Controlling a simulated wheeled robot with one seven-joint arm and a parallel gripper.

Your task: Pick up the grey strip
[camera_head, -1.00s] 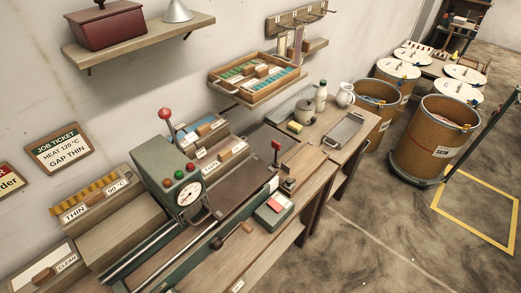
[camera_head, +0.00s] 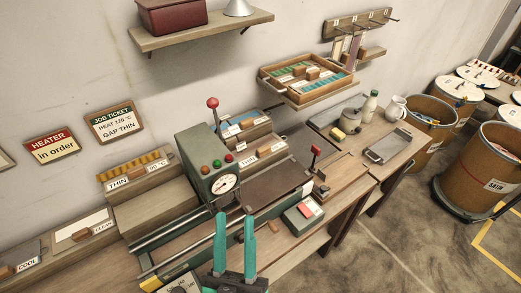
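My gripper (camera_head: 234,217) is at the bottom centre, with two teal fingers pointing up the picture. The fingers stand apart with nothing seen between them. It shows in front of the green press machine (camera_head: 205,160) and its rails. I cannot single out a grey strip for sure. A pale, greyish strip (camera_head: 337,49) hangs from the wall rack (camera_head: 350,25) at the upper right, beside a darker reddish one (camera_head: 355,46). Both are far from my gripper. A wooden tray (camera_head: 268,84) below the rack holds green and blue pieces.
Signs hang on the left wall, including a heater sign (camera_head: 53,146). Drums stand at right on open floor (camera_head: 400,235).

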